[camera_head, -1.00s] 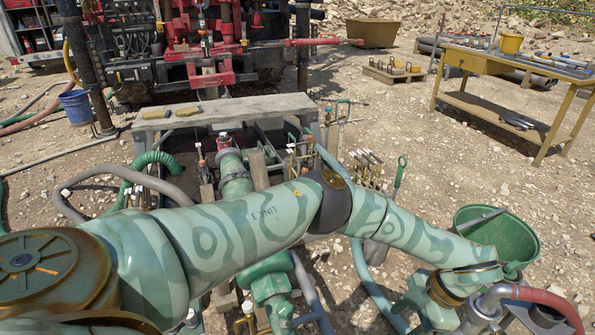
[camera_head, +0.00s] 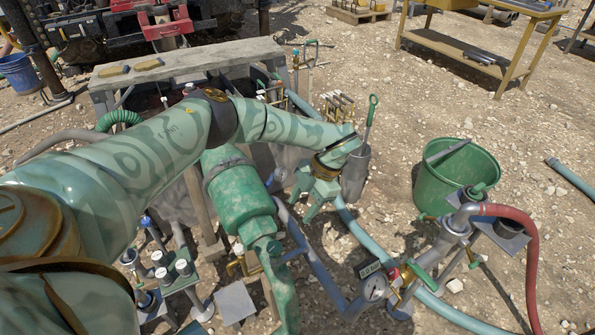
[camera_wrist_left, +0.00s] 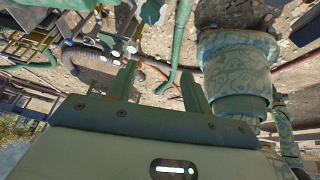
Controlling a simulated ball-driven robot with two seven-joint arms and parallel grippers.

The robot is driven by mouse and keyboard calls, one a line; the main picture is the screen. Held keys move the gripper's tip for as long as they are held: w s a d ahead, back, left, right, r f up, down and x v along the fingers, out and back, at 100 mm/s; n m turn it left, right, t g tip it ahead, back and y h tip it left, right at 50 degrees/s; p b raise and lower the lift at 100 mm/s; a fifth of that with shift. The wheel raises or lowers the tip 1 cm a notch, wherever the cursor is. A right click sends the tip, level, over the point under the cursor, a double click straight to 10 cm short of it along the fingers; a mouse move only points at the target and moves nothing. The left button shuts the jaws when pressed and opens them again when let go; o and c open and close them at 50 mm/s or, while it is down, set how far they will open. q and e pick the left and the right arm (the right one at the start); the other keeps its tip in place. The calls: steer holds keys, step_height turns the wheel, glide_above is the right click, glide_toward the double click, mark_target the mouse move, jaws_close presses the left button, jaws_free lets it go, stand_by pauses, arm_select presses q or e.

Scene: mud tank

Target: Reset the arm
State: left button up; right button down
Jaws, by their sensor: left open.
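My left arm (camera_head: 150,150), patterned green, reaches in from the left in the head view. Its gripper (camera_head: 312,208) hangs pointing down above the ground, between the large green pipe fitting (camera_head: 240,195) and the green bucket (camera_head: 450,185). In the left wrist view the two fingers of this gripper (camera_wrist_left: 157,85) stand apart with nothing between them. A large patterned green cylinder (camera_wrist_left: 238,75) shows right beside the fingers there. My right gripper is in neither view.
A pressure gauge (camera_head: 375,287) and valves with a red hose (camera_head: 533,255) stand at the lower right. A stone-topped bench (camera_head: 190,63) stands behind the arm. A yellow table (camera_head: 450,48) is at the back right.

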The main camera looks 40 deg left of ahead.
arm_select(q)
steer(key=shift+s+a, duration=0.15)
steer(key=shift+a, duration=0.45)
